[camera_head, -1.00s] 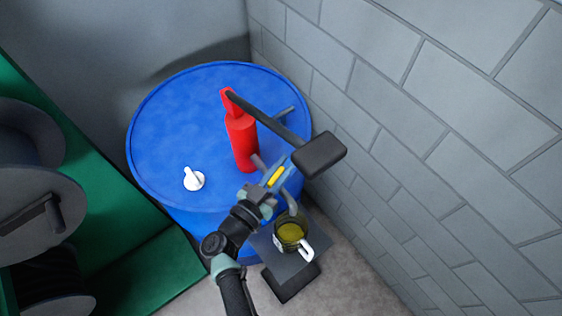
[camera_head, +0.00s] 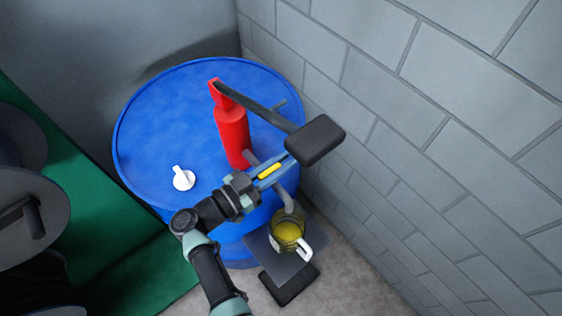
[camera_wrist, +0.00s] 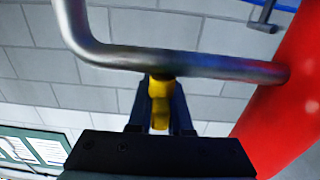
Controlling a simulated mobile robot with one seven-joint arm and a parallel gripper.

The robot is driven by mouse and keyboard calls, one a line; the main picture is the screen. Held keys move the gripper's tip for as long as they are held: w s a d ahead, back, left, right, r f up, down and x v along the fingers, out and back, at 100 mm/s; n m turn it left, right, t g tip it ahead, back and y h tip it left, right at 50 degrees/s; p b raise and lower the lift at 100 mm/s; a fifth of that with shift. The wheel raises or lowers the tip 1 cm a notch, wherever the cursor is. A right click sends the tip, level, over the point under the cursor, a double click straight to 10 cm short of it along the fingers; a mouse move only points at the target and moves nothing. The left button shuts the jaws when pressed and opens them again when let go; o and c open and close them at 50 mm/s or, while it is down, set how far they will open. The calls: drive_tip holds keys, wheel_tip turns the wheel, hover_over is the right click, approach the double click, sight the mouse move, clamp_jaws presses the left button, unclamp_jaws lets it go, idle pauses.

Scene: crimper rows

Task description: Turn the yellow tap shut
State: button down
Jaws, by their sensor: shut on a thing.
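The yellow tap (camera_head: 270,171) is a small yellow handle on a grey spout pipe (camera_head: 283,188), beside the red pump (camera_head: 233,138) on the blue drum. My gripper (camera_head: 268,172) is shut on the tap, one finger on each side of it. In the wrist view the yellow handle (camera_wrist: 160,100) sits between the dark fingers, just under the pipe (camera_wrist: 185,62). The pipe runs into the red pump body (camera_wrist: 285,100) at right. Below the spout, a clear jug (camera_head: 288,234) holds yellow liquid. I cannot tell whether liquid is flowing.
The pump's dark lever (camera_head: 262,108) ends in a black block (camera_head: 315,139) close above my gripper. A brick wall (camera_head: 430,130) stands at right. A white cap (camera_head: 183,179) sits on the drum (camera_head: 165,120). The jug rests on a grey plate (camera_head: 262,243).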

sight(259, 180)
drive_tip(key=c, duration=0.8)
unclamp_jaws()
drive_tip(key=shift+c, duration=0.2)
drive_tip(key=b+v, duration=0.2)
drive_tip(key=v, duration=0.9)
drive_tip(key=shift+s+a, duration=0.2)
drive_tip(key=shift+a, duration=0.1)
drive_tip(key=shift+s+a+b, duration=0.35)
drive_tip(key=shift+s+a, duration=0.05)
drive_tip(key=shift+a, duration=0.1)
